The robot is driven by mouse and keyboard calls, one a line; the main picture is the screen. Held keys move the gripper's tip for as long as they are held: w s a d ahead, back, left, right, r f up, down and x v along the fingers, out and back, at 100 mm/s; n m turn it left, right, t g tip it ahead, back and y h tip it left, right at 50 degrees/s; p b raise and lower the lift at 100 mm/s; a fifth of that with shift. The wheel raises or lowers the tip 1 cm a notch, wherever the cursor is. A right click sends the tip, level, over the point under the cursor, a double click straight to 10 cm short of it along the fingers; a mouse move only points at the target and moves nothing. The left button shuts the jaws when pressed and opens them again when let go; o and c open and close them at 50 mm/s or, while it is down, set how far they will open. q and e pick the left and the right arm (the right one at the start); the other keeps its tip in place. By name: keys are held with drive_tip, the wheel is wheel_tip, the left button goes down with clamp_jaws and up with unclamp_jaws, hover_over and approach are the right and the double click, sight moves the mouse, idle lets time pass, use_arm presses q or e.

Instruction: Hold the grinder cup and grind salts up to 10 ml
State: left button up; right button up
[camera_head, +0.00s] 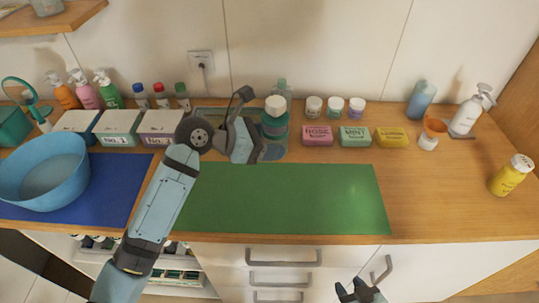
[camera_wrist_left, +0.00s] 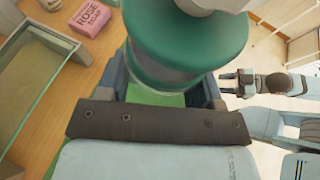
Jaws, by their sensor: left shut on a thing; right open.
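The grinder cup (camera_head: 275,125) is a teal-green cup with a white top, at the back edge of the green mat (camera_head: 285,199) in the head view. My left gripper (camera_head: 262,146) is shut on it from the left and front. In the left wrist view the cup (camera_wrist_left: 185,40) fills the space between the fingers, with a clear lower part under the green body. I cannot tell whether its base touches the table. Salt and level marks cannot be made out. My right gripper (camera_head: 360,290) is open and empty at the bottom edge, in front of the drawers.
Soap boxes, including the pink Rose box (camera_head: 317,135), and small white-lidded jars stand right of the cup. A blue bowl (camera_head: 42,172) stands on a blue mat at left. The green mat is bare.

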use_arm(q)
drive_tip(key=shift+r, duration=0.45)
drive_tip(key=shift+f, duration=0.2)
hover_over(269, 198)
drive_tip(key=shift+f, duration=3.9)
drive_tip(key=shift+d+f+b, duration=0.1)
drive_tip(key=shift+f+b, duration=1.15)
drive_tip(key=shift+f, duration=4.45)
drive_tip(key=shift+f, duration=0.25)
